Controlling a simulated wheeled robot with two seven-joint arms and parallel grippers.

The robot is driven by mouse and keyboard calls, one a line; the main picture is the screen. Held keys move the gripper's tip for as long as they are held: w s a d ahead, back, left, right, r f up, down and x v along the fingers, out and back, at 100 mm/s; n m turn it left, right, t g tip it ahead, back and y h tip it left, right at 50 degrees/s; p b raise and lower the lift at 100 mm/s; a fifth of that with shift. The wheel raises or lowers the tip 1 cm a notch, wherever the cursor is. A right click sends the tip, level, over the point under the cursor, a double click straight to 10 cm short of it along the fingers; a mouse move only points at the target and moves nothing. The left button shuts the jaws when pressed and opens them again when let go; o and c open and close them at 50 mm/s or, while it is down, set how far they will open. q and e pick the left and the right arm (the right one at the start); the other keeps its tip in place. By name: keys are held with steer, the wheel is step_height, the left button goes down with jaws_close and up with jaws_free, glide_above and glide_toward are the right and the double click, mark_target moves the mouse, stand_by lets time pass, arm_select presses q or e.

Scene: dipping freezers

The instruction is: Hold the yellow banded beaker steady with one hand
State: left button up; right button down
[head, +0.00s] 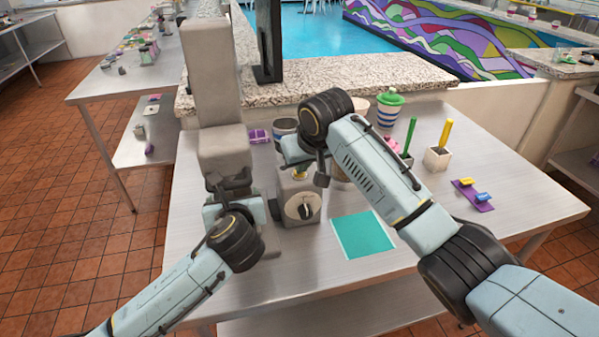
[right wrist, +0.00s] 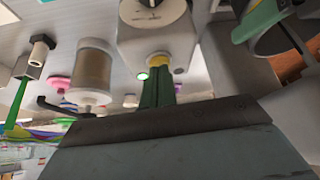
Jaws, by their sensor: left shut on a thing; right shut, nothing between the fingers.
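My left gripper (head: 232,188) is low over the table, left of a grey box with a dial (head: 302,207). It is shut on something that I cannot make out. My right gripper (right wrist: 158,84) is shut and empty, its green fingers above a small yellow part on the same box (right wrist: 160,35). That yellow part also shows in the head view (head: 299,173), mostly covered; I cannot tell whether it is the beaker's band. No yellow banded beaker shows clearly. A tan cylinder (right wrist: 95,70) stands beside the box, partly behind my right arm in the head view.
A tall grey stand (head: 215,75) rises behind my left gripper. A teal mat (head: 362,236) lies right of the box. A blue-striped cup with a green lid (head: 389,107), a white holder (head: 437,160) and a purple tray (head: 474,196) stand rightward.

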steer(key=shift+f, duration=0.1)
stand_by(0.3)
steer(key=shift+f, duration=0.3)
stand_by(3.2)
steer(key=shift+r, duration=1.2)
step_height(320, 180, up, 5)
stand_by(0.5)
